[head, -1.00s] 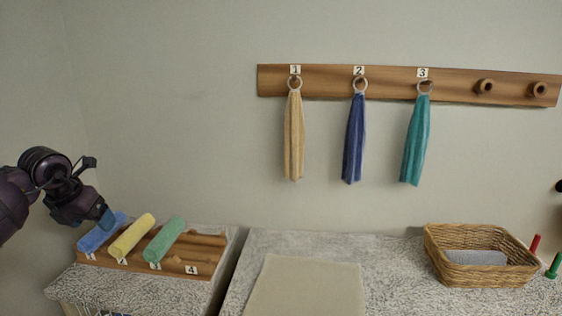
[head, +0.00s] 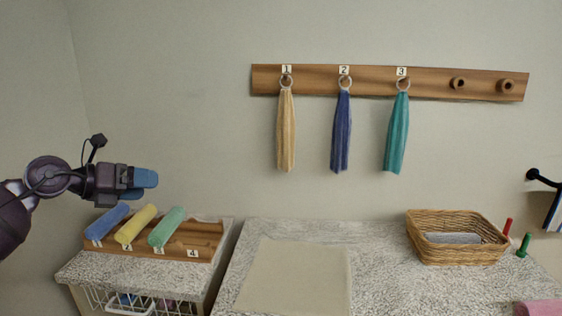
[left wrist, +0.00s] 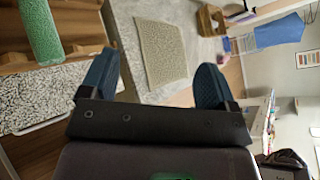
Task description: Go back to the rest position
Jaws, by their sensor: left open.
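My left gripper (head: 145,183) is at the left of the head view, above the wooden rack with the rolled towels and clear of them. Its blue fingers point to the right. In the left wrist view its two fingers (left wrist: 155,85) stand wide apart with nothing between them. The rack (head: 208,240) holds a blue roll (head: 106,222), a yellow roll (head: 136,224) and a green roll (head: 167,227); slot 4 is empty. The green roll also shows in the left wrist view (left wrist: 41,30). My right gripper is not in view.
A wall rail (head: 430,84) holds yellow, blue and teal towels on pegs 1 to 3. A wicker basket (head: 455,252) with a grey item stands on the speckled counter, near red and green pegs. A beige mat (head: 295,278) lies flat, with free room around it.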

